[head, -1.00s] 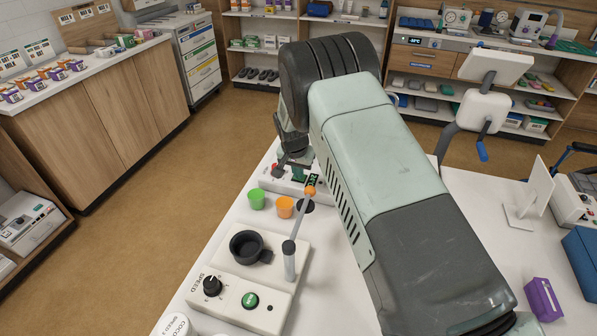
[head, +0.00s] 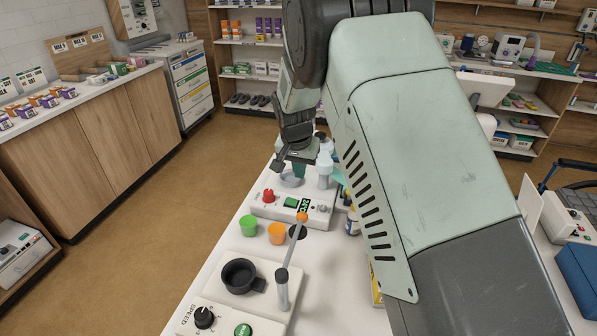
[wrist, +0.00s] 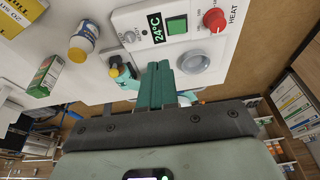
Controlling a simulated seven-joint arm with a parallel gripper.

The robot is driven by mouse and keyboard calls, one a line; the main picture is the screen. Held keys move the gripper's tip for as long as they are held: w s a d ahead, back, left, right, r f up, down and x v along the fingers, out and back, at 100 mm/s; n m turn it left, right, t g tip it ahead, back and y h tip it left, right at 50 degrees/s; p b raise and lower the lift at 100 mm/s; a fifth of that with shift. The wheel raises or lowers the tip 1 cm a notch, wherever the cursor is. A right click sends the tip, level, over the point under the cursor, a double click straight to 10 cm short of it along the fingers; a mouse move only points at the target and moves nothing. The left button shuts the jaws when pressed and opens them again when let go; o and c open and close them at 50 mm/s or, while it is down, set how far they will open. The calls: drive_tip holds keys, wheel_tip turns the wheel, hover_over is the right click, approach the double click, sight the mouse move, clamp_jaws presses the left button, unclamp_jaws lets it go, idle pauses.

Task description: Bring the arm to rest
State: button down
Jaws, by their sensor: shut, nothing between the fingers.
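My gripper (head: 299,170) is raised above the far end of the white table (head: 222,262), over the heater unit. In the wrist view its green fingers (wrist: 157,84) are together with nothing between them. The heater unit (head: 265,205) has a red knob, a green button and a small display; in the wrist view the display reads 24°C. My arm covers much of the table's right side in the head view.
Closer are a black round holder (head: 238,276), an orange-tipped lever (head: 290,250) and a speed knob (head: 204,317).

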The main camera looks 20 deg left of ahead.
drive_tip(key=shift+r, duration=0.1)
drive_tip(key=s+d+r+t, duration=0.1)
drive_tip(key=s+d+r, duration=0.4)
drive_tip(key=d+r, duration=0.5)
drive_tip(key=s+d+r, duration=0.6)
drive_tip(key=d+r, duration=0.1)
drive_tip(key=r, duration=0.5)
drive_tip(key=s+d+r, duration=0.1)
drive_tip(key=s+d, duration=0.2)
drive_tip(key=s, duration=0.4)
drive_tip(key=s+d+r+t, duration=0.1)
drive_tip(key=s+d, duration=0.3)
drive_tip(key=s, duration=0.4)
drive_tip(key=s+d+r, duration=0.1)
drive_tip(key=s+d, duration=0.3)
drive_tip(key=s, duration=0.3)
drive_tip(key=shift+s+d+n, duration=0.15)
drive_tip(key=shift+n, duration=0.15)
drive_tip(key=c, duration=1.8)
unclamp_jaws()
drive_tip(key=shift+r, duration=0.1)
